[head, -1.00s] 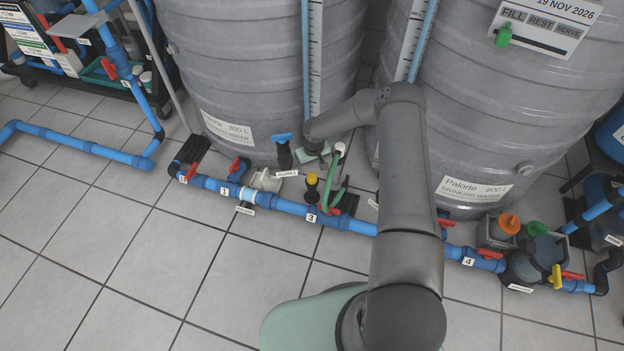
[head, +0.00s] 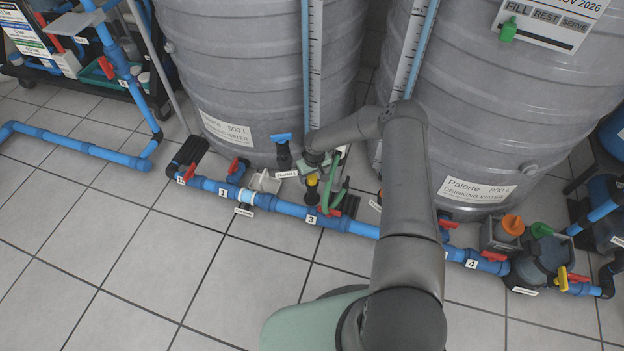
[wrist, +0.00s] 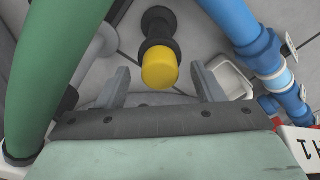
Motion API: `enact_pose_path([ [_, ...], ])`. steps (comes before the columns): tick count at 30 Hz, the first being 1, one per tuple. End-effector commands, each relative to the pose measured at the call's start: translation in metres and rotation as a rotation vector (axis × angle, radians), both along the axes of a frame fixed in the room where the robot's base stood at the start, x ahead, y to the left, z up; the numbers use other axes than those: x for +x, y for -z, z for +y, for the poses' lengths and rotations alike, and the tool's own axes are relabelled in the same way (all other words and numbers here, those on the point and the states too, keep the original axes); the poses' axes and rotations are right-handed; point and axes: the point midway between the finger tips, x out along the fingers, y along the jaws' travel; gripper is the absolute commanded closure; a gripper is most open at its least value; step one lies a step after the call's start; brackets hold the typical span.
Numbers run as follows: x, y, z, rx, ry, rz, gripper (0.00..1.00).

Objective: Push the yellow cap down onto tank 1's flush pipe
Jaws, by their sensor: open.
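The yellow cap (head: 312,181) sits on top of a short black upright pipe (head: 311,194) behind the blue floor pipe. In the wrist view the yellow cap (wrist: 159,70) is near the middle, with the black pipe (wrist: 157,27) reaching away beyond it. My gripper (wrist: 166,84) is open, its two grey fingers apart on either side of the cap and holding nothing. In the head view my gripper (head: 314,170) is just above and behind the cap. Whether the cap is fully seated on the pipe I cannot tell.
A green hose (head: 331,188) runs close beside the cap and fills the left of the wrist view. The blue pipe (head: 287,207) with red valve handles lies in front. A blue-handled valve (head: 283,147) and the grey tank (head: 245,70) stand behind. The tiled floor in front is open.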

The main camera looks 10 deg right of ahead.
Motion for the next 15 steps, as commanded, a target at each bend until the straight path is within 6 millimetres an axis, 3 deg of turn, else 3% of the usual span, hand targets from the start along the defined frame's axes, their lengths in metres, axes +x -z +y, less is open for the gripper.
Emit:
enact_pose_path([
  [1, 0.0, -0.0001, 0.0, 0.0, 0.0, 0.0, 0.42],
  [6, 0.0, -0.0001, 0.0, 0.0, 0.0, 0.0, 0.85],
  [15, 0.0001, -0.0011, 0.0, 0.0, 0.0, 0.0, 0.85],
])
